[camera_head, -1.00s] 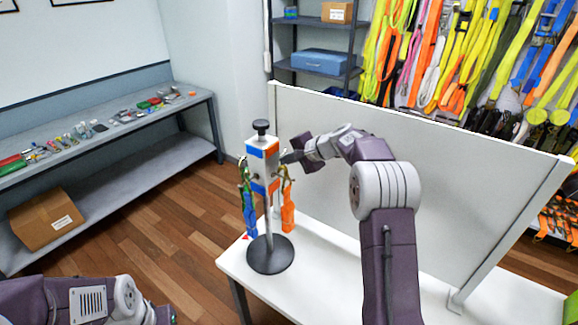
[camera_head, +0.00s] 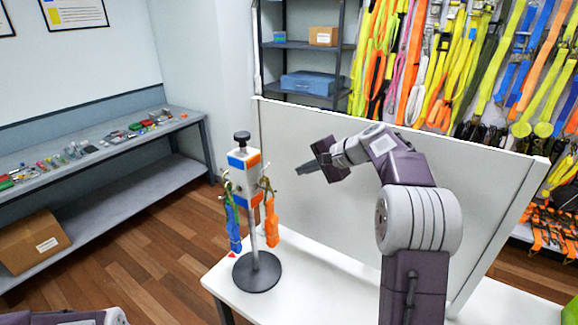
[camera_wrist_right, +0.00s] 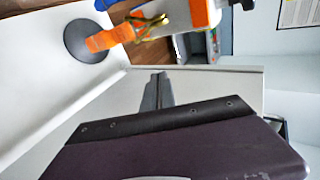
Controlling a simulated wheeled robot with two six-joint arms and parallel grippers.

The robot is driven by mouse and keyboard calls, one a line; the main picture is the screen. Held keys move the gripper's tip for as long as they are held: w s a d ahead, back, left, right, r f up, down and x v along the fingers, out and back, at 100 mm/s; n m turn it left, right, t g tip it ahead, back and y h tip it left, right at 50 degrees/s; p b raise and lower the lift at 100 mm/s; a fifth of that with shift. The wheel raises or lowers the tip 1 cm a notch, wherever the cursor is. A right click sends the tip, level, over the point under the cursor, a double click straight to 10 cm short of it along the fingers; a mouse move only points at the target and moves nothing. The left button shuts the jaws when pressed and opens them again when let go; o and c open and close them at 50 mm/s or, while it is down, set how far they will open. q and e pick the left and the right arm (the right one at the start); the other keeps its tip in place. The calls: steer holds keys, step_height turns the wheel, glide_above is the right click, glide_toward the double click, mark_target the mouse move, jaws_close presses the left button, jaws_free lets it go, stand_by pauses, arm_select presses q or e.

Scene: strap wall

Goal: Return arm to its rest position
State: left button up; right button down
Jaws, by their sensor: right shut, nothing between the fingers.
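My right gripper (camera_head: 306,168) is shut and empty, raised in front of the white panel. It points left toward the stand and is apart from it. Its shut fingers also show in the right wrist view (camera_wrist_right: 158,90). The stand has a round dark base (camera_head: 257,272), a pole and a white, orange and blue block (camera_head: 244,181) with a black knob on top. An orange strap (camera_head: 271,222) hangs from a hook on the block's right side. Blue (camera_head: 233,232) and green straps hang on its left side. Part of my left arm shows at the bottom left; its gripper is out of frame.
The white table (camera_head: 300,262) carries the stand, and an upright white panel (camera_head: 290,205) runs behind it. A grey bench (camera_head: 100,155) with small items stands at the left, with a cardboard box (camera_head: 36,242) low down. Many straps (camera_head: 440,65) hang on the back wall.

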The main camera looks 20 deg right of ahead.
steer(key=s+a+f+n+g+h, duration=0.1)
steer(key=s+a+f+n+g, duration=0.1)
steer(key=s+a+f, duration=0.35)
steer(key=s+a+f+n+g+h, duration=0.1)
steer(key=s+a+f+n+g, duration=0.15)
steer(key=s+f, duration=0.55)
steer(key=s+f+n+g+h+b, duration=0.1)
steer(key=s+f+n+g+h, duration=0.2)
steer(key=s+f+n, duration=0.4)
steer(key=s+f, duration=0.5)
steer(key=s, duration=0.4)
steer(key=shift+s+a, duration=0.25)
steer(key=shift+a, duration=0.1)
